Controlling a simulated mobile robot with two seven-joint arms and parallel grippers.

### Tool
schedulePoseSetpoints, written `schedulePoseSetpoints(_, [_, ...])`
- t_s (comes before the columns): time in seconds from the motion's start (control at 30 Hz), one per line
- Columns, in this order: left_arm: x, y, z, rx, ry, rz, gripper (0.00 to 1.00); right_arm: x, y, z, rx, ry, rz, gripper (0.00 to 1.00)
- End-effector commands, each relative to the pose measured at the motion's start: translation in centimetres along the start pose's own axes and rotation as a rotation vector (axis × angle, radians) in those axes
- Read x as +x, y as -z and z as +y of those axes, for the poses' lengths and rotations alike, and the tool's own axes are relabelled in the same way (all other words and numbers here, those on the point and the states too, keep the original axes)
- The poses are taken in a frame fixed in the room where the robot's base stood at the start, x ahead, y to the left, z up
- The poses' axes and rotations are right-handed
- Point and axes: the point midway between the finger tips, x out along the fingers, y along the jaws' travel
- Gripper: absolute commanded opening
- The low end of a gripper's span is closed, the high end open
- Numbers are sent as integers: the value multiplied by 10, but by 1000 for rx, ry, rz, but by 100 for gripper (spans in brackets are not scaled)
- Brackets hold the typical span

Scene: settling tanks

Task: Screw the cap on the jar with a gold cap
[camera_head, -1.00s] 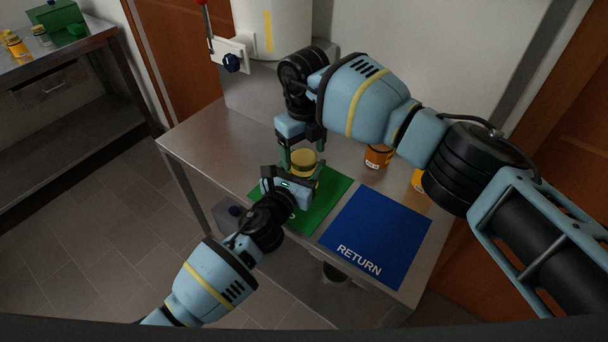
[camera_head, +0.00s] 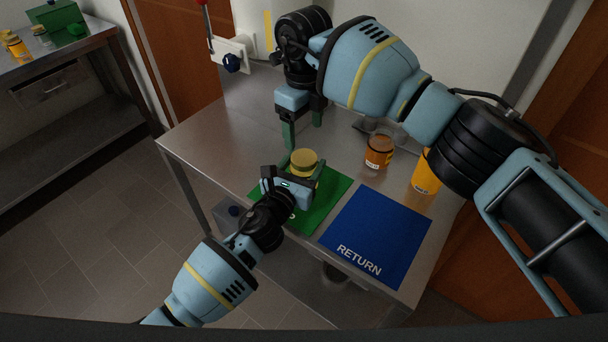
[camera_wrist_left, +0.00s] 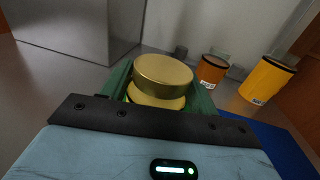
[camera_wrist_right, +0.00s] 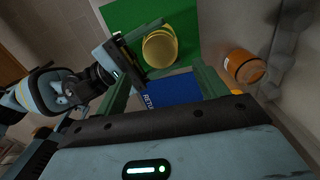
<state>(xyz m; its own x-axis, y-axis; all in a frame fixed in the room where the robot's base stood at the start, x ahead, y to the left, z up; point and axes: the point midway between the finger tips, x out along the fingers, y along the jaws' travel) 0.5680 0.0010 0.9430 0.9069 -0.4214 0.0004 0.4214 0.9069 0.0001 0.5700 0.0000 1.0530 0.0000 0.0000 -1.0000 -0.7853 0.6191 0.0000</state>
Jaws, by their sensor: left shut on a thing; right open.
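The jar with the gold cap (camera_head: 303,158) stands at the far part of the green mat (camera_head: 327,198). My left gripper (camera_head: 302,176) is shut around the jar's body, which its fingers mostly hide. In the left wrist view the gold cap (camera_wrist_left: 163,72) sits on top of the jar, with a yellowish band (camera_wrist_left: 155,99) below it. I cannot tell how tight the cap is. My right gripper (camera_head: 303,130) is open and empty above and behind the jar, apart from the cap. The right wrist view also shows the cap (camera_wrist_right: 160,48) beyond its fingers.
A blue RETURN mat (camera_head: 377,237) lies right of the green mat. An orange jar (camera_head: 378,152) and a taller orange container (camera_head: 426,174) stand behind it. The table's left part (camera_head: 215,145) is clear.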

Motion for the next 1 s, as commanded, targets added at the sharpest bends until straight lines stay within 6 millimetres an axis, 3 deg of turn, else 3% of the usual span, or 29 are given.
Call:
schedulePoseSetpoints(0.47, [0, 1, 0, 0, 0, 2, 0, -2, 0, 0, -41, -1, 1, 72])
schedulePoseSetpoints(1.0, [0, 1, 0, 0, 0, 2, 0, 64, 0, 0, -39, -2, 1, 72])
